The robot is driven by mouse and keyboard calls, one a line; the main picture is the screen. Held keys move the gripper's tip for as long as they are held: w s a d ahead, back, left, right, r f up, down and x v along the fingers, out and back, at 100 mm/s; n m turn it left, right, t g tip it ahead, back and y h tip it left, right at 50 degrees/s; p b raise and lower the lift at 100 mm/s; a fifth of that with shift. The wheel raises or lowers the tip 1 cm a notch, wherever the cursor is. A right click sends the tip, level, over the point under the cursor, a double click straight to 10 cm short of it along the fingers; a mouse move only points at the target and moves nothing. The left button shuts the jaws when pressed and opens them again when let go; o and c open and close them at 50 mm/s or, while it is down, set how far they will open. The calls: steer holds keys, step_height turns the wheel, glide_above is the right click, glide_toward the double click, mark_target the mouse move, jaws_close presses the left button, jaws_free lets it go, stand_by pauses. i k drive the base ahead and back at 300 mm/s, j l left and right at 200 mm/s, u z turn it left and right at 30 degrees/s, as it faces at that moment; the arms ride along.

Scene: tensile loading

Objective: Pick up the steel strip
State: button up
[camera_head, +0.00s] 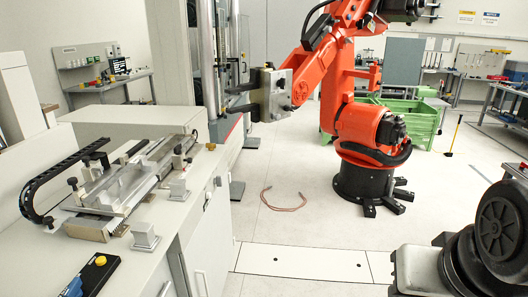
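A metal fixture (92,226) sits on the white cabinet top at left. Long, bright steel pieces lie across it, running from lower left to upper right. I cannot tell for certain which of them is the steel strip; a narrow shiny length (150,183) along the fixture's right side looks like one. Small clamps and blocks stand around it. My gripper is not in view. Dark, rounded parts at the lower right look like my own arm, but their end does not show.
A large orange robot arm (345,95) stands on the floor, its grey end tool beside a tall testing frame (212,60). A black cable chain (30,190) arches by the fixture. A blue-black device (92,277) lies at the near left. A reddish cable (283,207) lies on otherwise clear central floor.

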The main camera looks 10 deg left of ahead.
mark_target(91, 199)
steer(key=i+u, duration=0.25)
steer(key=i, duration=0.2)
steer(key=i+l+u, duration=0.15)
steer(key=i+u, duration=0.15)
steer(key=i+l+u, duration=0.25)
steer(key=i, duration=0.3)
steer(key=i+u, duration=0.2)
steer(key=u, duration=0.2)
steer(key=i+u, duration=0.15)
steer(key=u, duration=0.2)
steer(key=i+u, duration=0.2)
steer(key=u, duration=0.2)
steer(key=i+l+u, duration=0.15)
steer(key=u, duration=0.2)
steer(key=i+u, duration=0.25)
steer(key=i+l+u, duration=0.1)
steer(key=u, duration=0.2)
steer(key=i, duration=0.1)
